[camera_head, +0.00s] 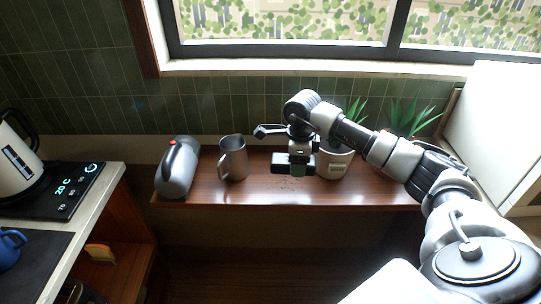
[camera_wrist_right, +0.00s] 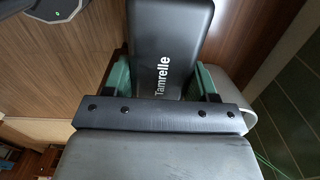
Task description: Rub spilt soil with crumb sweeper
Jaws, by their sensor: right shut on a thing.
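My right gripper (camera_head: 297,168) is over the wooden ledge below the window, between the metal pitcher and the plant pot. It is shut on the black crumb sweeper (camera_head: 280,163), which is partly hidden by the gripper in the head view. Faint dark specks of spilt soil (camera_head: 289,185) lie on the ledge just below and in front of the gripper. I cannot tell whether the sweeper touches the ledge. My left gripper is out of view.
A counter (camera_head: 96,195) with a kettle (camera_head: 17,160) is at left. The window wall is behind.

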